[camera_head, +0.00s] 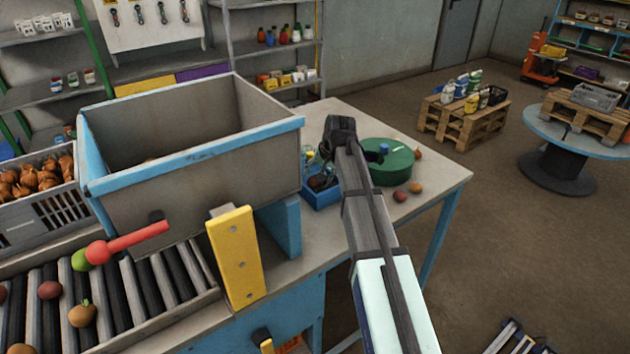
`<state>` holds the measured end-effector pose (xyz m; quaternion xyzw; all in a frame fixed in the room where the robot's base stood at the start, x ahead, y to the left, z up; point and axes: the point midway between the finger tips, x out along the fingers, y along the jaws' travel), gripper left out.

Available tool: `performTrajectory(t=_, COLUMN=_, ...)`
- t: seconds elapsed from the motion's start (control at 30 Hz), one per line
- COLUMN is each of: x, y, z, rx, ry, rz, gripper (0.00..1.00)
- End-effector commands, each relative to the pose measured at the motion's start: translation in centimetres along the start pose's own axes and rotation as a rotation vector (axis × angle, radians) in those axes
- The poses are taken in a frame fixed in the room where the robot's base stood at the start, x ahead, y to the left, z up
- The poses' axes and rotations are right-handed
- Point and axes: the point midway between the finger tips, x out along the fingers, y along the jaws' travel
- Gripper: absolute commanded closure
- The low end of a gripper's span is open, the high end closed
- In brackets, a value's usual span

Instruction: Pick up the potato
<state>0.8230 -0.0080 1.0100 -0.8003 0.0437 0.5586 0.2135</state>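My gripper (324,172) is at the far end of my arm, pointing down over a small blue bin (322,197) on the table. Its fingers are dark and small against the bin's contents, so I cannot tell whether they are open or hold anything. No item is clearly a potato. A reddish-brown round item (400,196) and an orange-brown one (415,188) lie on the table to the right of my gripper. On the roller conveyor at lower left lie a dark red round item (50,290) and a brown onion-like one (82,314).
A green round object (390,165) stands right of my arm. A large grey hopper with blue edges (205,165) rises left of my gripper, with a yellow bracket (236,255) in front. A crate of onions (40,215) is far left.

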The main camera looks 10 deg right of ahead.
Motion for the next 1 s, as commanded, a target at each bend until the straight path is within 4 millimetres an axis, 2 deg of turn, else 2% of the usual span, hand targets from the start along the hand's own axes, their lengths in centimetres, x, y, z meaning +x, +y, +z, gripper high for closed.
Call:
performTrajectory(t=0.3, x=3.1, y=-0.2, z=0.3, rx=0.0, ry=-0.001, rz=0.0, gripper=0.32)
performTrajectory(t=0.57, x=3.4, y=-0.1, z=0.3, rx=0.0, ry=0.0, rz=0.0, gripper=0.32)
performTrajectory(t=0.63, x=3.4, y=-0.1, z=0.3, rx=0.0, ry=0.0, rz=0.0, gripper=0.5)
performTrajectory(t=0.7, x=3.4, y=-0.1, z=0.3, rx=0.0, ry=0.0, rz=0.0, gripper=0.75)
performTrajectory(t=0.73, x=3.4, y=-0.1, z=0.3, rx=0.0, ry=0.0, rz=0.0, gripper=0.81)
performTrajectory(t=1.0, x=3.4, y=-0.1, z=0.3, rx=0.0, ry=0.0, rz=0.0, gripper=0.81)
